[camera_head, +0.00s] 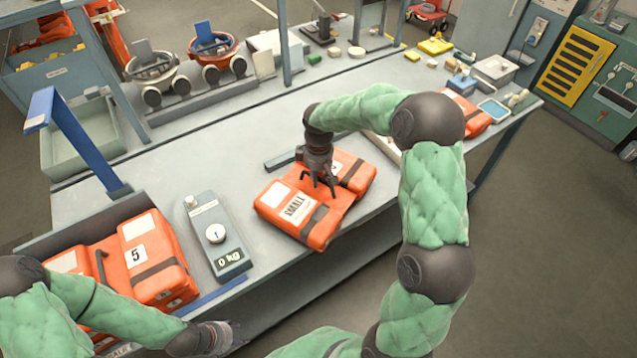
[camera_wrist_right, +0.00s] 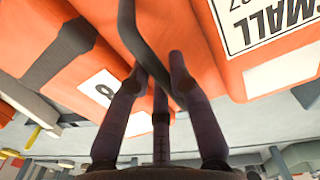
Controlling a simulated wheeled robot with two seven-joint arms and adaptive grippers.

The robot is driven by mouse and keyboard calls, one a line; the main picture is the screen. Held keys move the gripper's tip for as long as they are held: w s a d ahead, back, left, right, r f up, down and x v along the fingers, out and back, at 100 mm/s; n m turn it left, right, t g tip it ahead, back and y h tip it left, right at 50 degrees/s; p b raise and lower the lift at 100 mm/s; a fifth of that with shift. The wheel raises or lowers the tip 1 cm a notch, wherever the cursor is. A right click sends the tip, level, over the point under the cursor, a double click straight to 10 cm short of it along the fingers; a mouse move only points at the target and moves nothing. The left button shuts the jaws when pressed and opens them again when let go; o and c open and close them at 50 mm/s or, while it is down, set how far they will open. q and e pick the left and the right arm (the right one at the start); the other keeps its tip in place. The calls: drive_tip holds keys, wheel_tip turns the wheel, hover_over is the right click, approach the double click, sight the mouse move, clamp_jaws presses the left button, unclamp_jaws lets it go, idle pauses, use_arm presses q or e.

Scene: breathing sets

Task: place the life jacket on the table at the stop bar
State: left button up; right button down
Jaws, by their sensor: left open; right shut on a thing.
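An orange life jacket (camera_head: 290,208) with a "SMALL" label lies on the grey table (camera_head: 262,110), close to its front edge. A dark grey stop bar (camera_head: 283,160) lies just behind it; I cannot tell whether they touch. My right gripper (camera_head: 322,188) comes from above onto the jacket's middle and is shut on it. In the right wrist view the fingers (camera_wrist_right: 155,75) close around a dark strap (camera_wrist_right: 143,45) between the jacket's orange halves (camera_wrist_right: 195,30). My left gripper (camera_head: 222,338) is open and empty beside the table's front edge, low in the picture.
A bin at the left holds orange life jackets (camera_head: 150,255), one marked 5. A scale (camera_head: 215,232) reading 0 kg stands between bin and jacket. A blue post (camera_head: 80,140) rises behind the bin. Another orange pack (camera_head: 470,115) lies at the far right.

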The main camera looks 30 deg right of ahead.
drive_tip(key=shift+f, duration=1.05)
drive_tip(key=shift+f, duration=0.1)
drive_tip(key=c, duration=1.1)
unclamp_jaws()
drive_tip(key=shift+f, duration=0.1)
drive_tip(key=shift+c, duration=0.2)
wheel_tip(320, 180, up, 12)
drive_tip(key=shift+r+p, duration=0.2)
drive_tip(key=shift+p, duration=0.9)
